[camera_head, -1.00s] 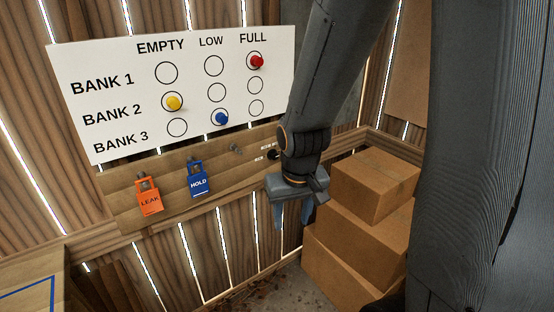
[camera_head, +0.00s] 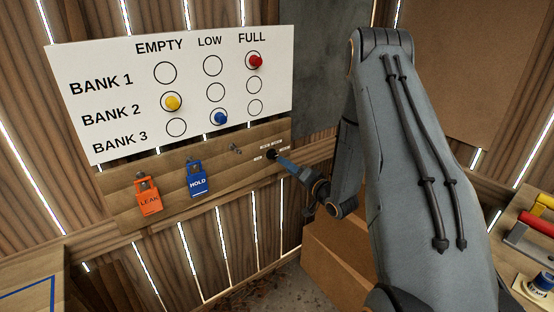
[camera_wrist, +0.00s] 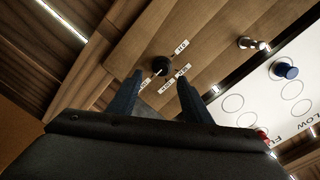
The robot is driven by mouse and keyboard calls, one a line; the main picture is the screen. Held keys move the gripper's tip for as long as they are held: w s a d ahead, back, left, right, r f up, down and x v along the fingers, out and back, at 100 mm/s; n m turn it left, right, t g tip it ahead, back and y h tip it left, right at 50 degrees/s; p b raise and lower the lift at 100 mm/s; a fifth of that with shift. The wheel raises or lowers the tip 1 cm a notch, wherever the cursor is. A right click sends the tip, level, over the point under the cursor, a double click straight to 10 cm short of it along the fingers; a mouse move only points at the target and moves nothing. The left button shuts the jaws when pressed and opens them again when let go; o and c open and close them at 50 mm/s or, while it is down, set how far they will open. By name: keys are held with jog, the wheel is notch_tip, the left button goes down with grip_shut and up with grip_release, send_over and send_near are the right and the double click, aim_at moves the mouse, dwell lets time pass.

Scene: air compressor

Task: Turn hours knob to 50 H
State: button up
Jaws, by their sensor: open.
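The hours knob (camera_wrist: 161,68) is a small round black knob with a light pointer mark, on the wooden board, with several small white labels around it. In the wrist view it lies just beyond my open fingertips, roughly centred between them, apart from both. In the head view the knob (camera_head: 270,154) shows at the right end of the board, and my gripper (camera_head: 281,160) reaches it from the right. My gripper (camera_wrist: 159,82) is open and empty in the wrist view. The label text is too small and tilted to read surely.
A white bank chart (camera_head: 130,95) with red, yellow and blue pegs hangs above the board. An orange LEAK lock (camera_head: 149,199) and a blue HOLD lock (camera_head: 197,183) hang left of the knob. Cardboard boxes (camera_head: 335,262) stand below my arm. A side surface at right holds colored items.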

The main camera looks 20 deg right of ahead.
aim_at(274, 156)
jog(key=shift+t, duration=0.3)
jog(key=p+x, duration=0.1)
jog(key=x, duration=0.6)
jog(key=shift+w+a+p, duration=0.15)
jog(key=shift+w+p, duration=0.05)
jog(key=shift+p, duration=0.15)
jog(key=shift+c, duration=0.6)
jog(key=c, duration=0.9)
jog(key=shift+c, duration=0.2)
